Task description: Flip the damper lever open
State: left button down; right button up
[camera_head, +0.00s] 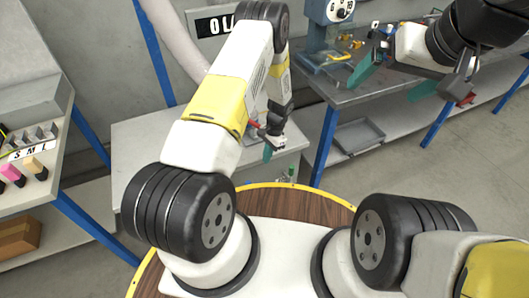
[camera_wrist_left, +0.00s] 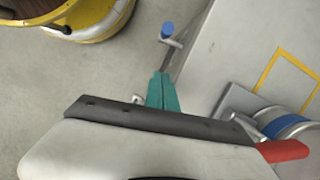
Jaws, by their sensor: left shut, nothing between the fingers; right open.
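My left gripper (camera_head: 267,152) is over the grey cabinet by the wall, its lower end partly hidden by my arm. In the left wrist view its teal fingers (camera_wrist_left: 162,92) are shut together and empty. A red lever (camera_wrist_left: 283,151) sticks out beside a round metal fitting with a blue band (camera_wrist_left: 285,125), right of the fingers and apart from them. It is likely the damper lever; a bit of red (camera_head: 254,124) also shows beside the gripper in the head view. A blue-tipped handle (camera_wrist_left: 167,30) stands beyond the fingertips. My right gripper (camera_head: 396,81) is open and empty.
The grey cabinet top (camera_head: 140,135) has a yellow square outline (camera_wrist_left: 290,75). A workbench (camera_head: 350,96) with tools stands at right, a shelf (camera_head: 35,108) with S, M, L bins at left. A pale duct (camera_head: 175,35) runs up the wall. A yellow-rimmed round base (camera_wrist_left: 95,30) shows upper left.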

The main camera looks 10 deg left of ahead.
pick_arm(q)
jog(key=shift+d+f, duration=0.1)
jog(key=shift+f, duration=0.2)
jog(key=s+a+f, duration=0.2)
jog(key=f, duration=0.3)
jog(key=s+a+f, duration=0.2)
jog(key=f, duration=0.2)
jog(key=shift+s+a+f, duration=0.3)
jog(key=shift+s+f, duration=0.05)
